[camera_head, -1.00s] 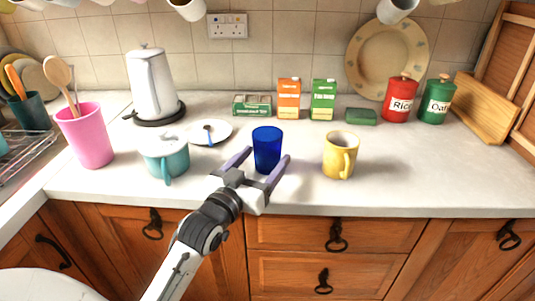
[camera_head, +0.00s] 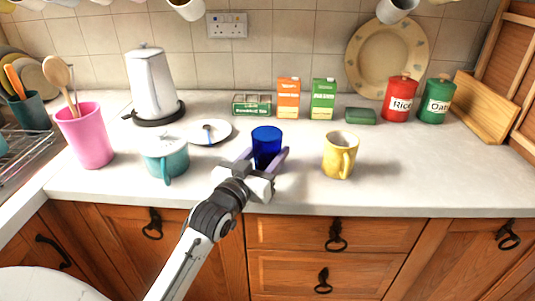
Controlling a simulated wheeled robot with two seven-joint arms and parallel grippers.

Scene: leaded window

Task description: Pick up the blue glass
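The blue glass (camera_head: 266,142) stands upright on the white countertop near the middle of the view. My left gripper (camera_head: 268,151) reaches in from the lower left, low over the counter, with its purple-grey fingers one on each side of the glass. The fingers are spread and look open around the glass; whether either one touches it is hard to see. The glass's lower part is partly hidden by the gripper. My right gripper is not in view.
A yellow mug (camera_head: 340,155) stands to the right of the glass. A teal pot (camera_head: 165,158) and a white plate (camera_head: 222,136) are to the left. Orange (camera_head: 288,99) and green (camera_head: 323,100) cartons stand behind. The counter's front edge lies below the gripper.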

